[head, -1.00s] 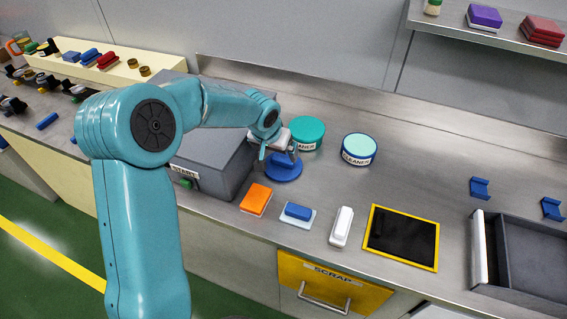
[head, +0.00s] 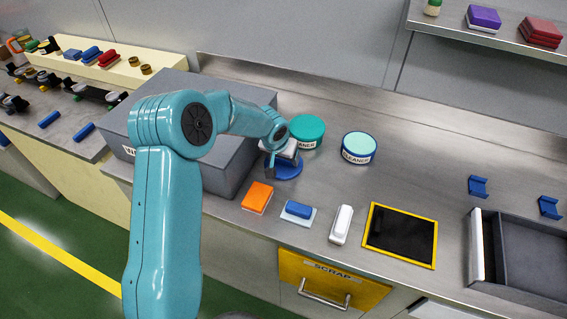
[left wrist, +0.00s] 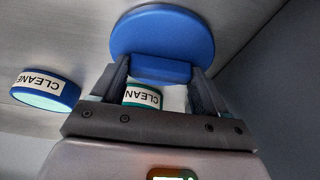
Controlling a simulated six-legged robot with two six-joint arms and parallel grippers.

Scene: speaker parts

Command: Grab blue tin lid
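The blue tin lid (head: 285,171) is a round blue disc lying on the steel bench in front of the teal tin (head: 306,132). My left gripper (head: 284,158) is over it and hides part of it. In the left wrist view the lid (left wrist: 163,32) is a blue disc with a block-shaped handle. The two dark fingers (left wrist: 161,72) are open on either side of this handle; I cannot tell whether they touch it. My right gripper is not in view.
A second tin with a blue rim (head: 358,148) stands to the right. In front lie an orange sponge (head: 257,197), a blue block on a white pad (head: 298,212) and a white brush-like block (head: 341,224). A grey box (head: 215,165) stands close on the left.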

